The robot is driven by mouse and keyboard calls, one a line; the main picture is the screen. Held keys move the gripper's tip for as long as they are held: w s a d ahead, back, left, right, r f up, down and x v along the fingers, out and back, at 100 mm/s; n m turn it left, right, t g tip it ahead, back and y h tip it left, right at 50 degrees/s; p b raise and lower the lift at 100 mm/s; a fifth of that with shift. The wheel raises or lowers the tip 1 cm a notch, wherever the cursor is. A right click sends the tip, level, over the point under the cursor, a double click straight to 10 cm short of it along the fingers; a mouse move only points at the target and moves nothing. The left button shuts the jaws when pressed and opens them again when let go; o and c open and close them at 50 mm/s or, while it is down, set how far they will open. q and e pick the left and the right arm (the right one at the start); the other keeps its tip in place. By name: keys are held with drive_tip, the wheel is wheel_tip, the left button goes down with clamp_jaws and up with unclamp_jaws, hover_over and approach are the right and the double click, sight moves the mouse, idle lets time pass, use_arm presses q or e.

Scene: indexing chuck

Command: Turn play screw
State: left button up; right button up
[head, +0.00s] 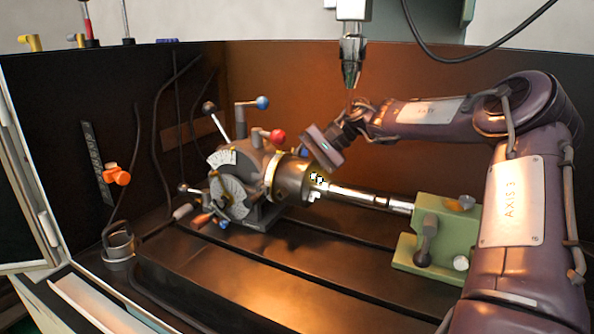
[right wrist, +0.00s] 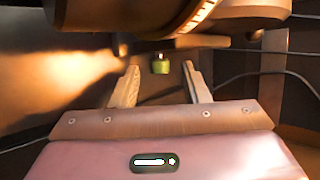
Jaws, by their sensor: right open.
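The indexing chuck (head: 250,180) stands on the machine bed in the head view, with graduated plates on its front and several levers. My right gripper (head: 322,148) is at the top right of the chuck; its fingertips are hidden there. In the right wrist view my right gripper (right wrist: 160,72) is open and empty, with both fingers apart. A small green piece with a pale top (right wrist: 160,65) shows between the fingertips, beyond them; I cannot tell whether it is the play screw. The dark round chuck body (right wrist: 170,15) hangs over the top of that view. My left gripper is not in view.
A shiny bar (head: 365,197) runs from the chuck to a green tailstock (head: 430,240). A spindle (head: 352,55) hangs above. Levers with red (head: 278,136) and blue (head: 262,102) knobs stand up from the chuck. The front of the bed (head: 270,280) is clear.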

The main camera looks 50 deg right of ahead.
clamp_jaws()
drive_tip(key=shift+w+r+g+h, duration=0.2)
drive_tip(key=shift+g+h, duration=0.1)
drive_tip(key=shift+g, duration=0.5)
drive_tip(key=g+p, duration=0.1)
drive_tip(key=m+g+h+p, duration=0.1)
drive_tip(key=g+p, duration=0.1)
drive_tip(key=shift+w+a+r, duration=0.15)
drive_tip(key=shift+w+r, duration=0.05)
drive_tip(key=shift+w, duration=0.15)
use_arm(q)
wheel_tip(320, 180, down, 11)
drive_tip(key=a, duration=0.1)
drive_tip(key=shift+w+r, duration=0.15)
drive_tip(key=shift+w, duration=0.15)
use_arm(e)
unclamp_jaws()
